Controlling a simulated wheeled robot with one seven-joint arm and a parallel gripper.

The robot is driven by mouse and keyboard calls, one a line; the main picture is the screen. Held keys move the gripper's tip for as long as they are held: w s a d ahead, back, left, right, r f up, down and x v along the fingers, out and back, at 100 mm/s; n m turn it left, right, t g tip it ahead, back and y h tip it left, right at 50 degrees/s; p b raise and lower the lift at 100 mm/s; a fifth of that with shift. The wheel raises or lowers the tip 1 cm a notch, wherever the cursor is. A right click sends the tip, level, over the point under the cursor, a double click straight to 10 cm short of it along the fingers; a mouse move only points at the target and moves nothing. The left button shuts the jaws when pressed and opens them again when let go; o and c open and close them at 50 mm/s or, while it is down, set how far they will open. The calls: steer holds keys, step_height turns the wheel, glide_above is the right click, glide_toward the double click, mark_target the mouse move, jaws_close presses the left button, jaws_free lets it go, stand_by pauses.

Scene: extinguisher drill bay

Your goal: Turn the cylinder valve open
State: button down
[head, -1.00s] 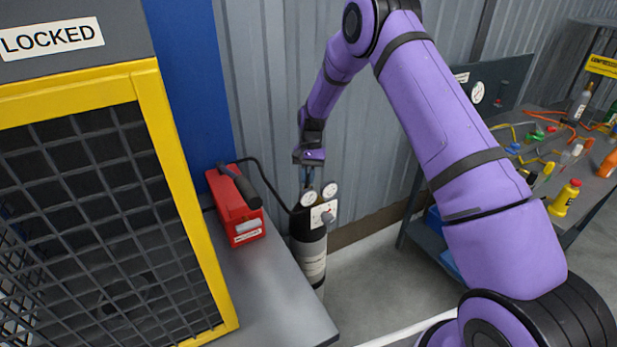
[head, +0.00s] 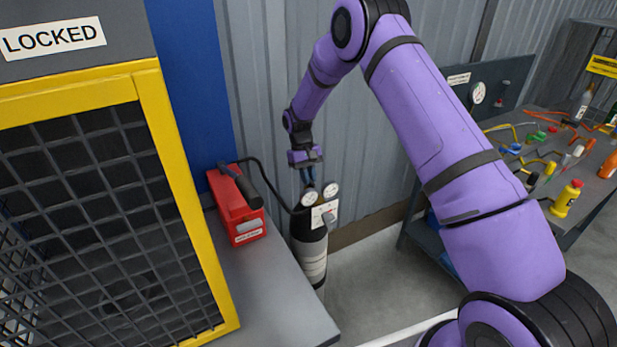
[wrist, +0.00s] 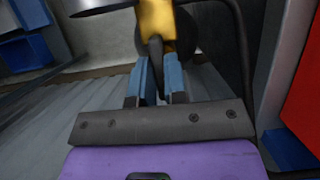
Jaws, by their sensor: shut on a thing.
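The black cylinder (head: 309,252) with a pale label band stands upright against the ribbed wall, just past the grey bench's end. Two round white gauges and a white plate are at its top. My gripper (head: 308,178) reaches down over the cylinder top from above. In the wrist view, the blue fingers of my gripper (wrist: 158,78) are on either side of a dark valve handle (wrist: 156,55), shut on it. The handle joins a brass valve body (wrist: 157,20). The cylinder below is mostly hidden there, and the handle is too small to make out in the head view.
A red welder box (head: 236,207) sits on the grey bench (head: 270,295) left of the cylinder, with a black hose running towards it. A yellow-framed mesh cage (head: 165,170) stands at left. A cluttered workbench (head: 535,212) is at right. Floor right of the cylinder is clear.

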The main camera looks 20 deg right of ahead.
stand_by(0.5)
steer(key=c, duration=1.2)
jaws_free()
steer(key=shift+o, duration=0.2)
steer(key=v, duration=1)
steer(key=shift+r, duration=0.4)
steer(key=shift+w+a, duration=0.1)
